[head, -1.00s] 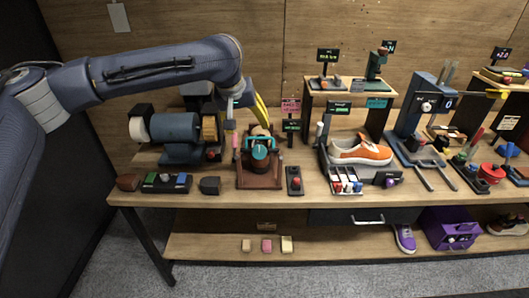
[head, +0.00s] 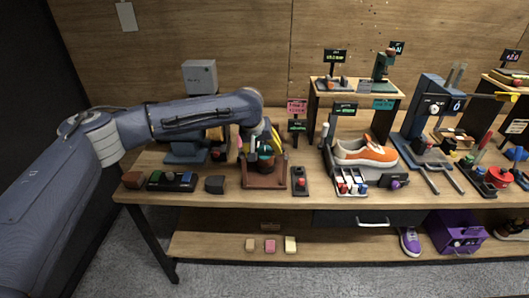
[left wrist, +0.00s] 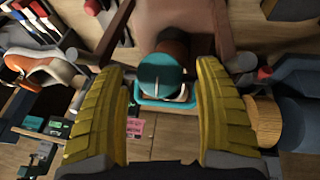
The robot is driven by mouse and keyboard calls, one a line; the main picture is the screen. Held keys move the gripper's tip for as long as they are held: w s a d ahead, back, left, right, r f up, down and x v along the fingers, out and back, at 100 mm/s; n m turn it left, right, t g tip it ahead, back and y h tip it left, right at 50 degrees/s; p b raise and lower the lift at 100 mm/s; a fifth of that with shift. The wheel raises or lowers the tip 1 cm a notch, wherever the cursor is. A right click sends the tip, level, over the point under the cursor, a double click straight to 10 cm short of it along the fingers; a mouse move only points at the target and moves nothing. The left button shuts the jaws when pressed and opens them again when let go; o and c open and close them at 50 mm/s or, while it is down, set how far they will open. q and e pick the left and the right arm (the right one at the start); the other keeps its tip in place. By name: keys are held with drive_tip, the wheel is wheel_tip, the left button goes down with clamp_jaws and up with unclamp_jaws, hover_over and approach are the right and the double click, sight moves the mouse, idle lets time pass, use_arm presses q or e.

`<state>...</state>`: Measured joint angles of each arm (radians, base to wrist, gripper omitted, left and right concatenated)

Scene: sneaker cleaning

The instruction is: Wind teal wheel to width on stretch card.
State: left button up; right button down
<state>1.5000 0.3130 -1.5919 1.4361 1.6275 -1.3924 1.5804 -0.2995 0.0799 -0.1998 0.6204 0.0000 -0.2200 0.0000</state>
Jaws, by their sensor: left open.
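The teal wheel (left wrist: 162,75) sits between the open yellow fingers of my left gripper (left wrist: 160,112) in the left wrist view, with a gap on both sides. In the head view the wheel (head: 265,158) is partly hidden by my left gripper (head: 262,138), which hangs just above it. The wheel belongs to a brown wooden stand (head: 265,178) on the bench. A teal frame (left wrist: 150,102) shows behind the wheel. I cannot tell which sign is the stretch card. My right gripper is not in view.
A small box with a red button (head: 300,181) stands right of the stand. A dark block (head: 215,184) and a button bar (head: 171,181) lie to its left. An orange sneaker (head: 366,153) stands further right.

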use_arm(q)
drive_tip(key=shift+x, duration=0.8)
drive_tip(key=c, duration=1.3)
drive_tip(key=shift+m+y, duration=1.1)
drive_tip(key=shift+m, duration=0.1)
drive_tip(key=shift+m+y, duration=1.2)
drive_tip(key=shift+m, duration=0.2)
